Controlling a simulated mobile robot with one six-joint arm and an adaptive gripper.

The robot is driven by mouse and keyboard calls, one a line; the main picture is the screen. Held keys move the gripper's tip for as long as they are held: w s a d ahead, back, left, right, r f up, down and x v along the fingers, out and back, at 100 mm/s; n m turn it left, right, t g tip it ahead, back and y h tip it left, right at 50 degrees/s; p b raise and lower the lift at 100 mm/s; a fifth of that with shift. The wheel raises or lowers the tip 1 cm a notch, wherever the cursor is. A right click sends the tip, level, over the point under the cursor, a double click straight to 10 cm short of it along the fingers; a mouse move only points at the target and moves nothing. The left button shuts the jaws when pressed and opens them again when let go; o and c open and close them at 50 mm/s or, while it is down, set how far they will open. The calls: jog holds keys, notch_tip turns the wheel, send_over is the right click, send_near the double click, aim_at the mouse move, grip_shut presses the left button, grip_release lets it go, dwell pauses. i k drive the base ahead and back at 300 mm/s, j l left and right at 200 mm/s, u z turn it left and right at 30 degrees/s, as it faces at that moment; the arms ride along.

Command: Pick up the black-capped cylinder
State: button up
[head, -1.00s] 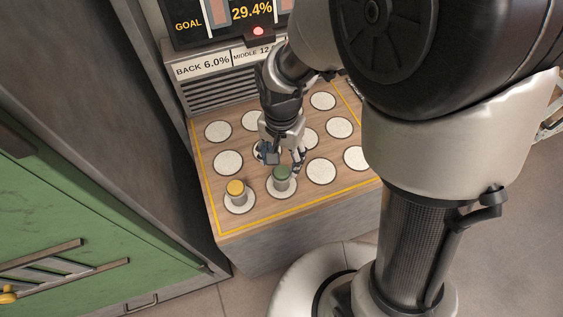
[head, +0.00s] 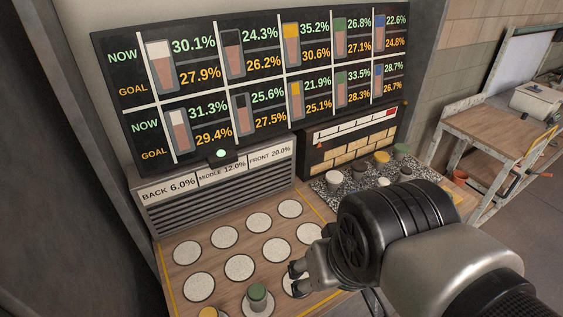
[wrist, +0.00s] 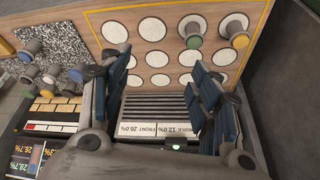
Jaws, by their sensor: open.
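A cylinder that looks black-capped (head: 359,170) stands on the speckled mat (head: 330,198), between a white-capped and a yellow-capped one. A second dark-topped cylinder (head: 405,174) stands nearer my arm, partly hidden. My gripper (head: 297,279) is open and empty above the right side of the wooden board with white discs, to the left of the mat. In the wrist view its fingers (wrist: 158,70) are spread, with only board and vent between them.
A green-capped cylinder (head: 257,297) and a yellow-capped one (head: 208,314) stand on discs of the board (head: 222,238). Most other discs are bare. The display panel (head: 262,80) rises behind. A wooden cart (head: 498,135) stands at the right.

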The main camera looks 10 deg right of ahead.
aim_at(406, 172)
jog(key=z, duration=1.25)
jog(key=i+l, duration=0.2)
jog(key=i, duration=0.25)
jog(key=i+l+z, duration=0.1)
jog(key=i, duration=0.3)
jog(key=l, duration=0.1)
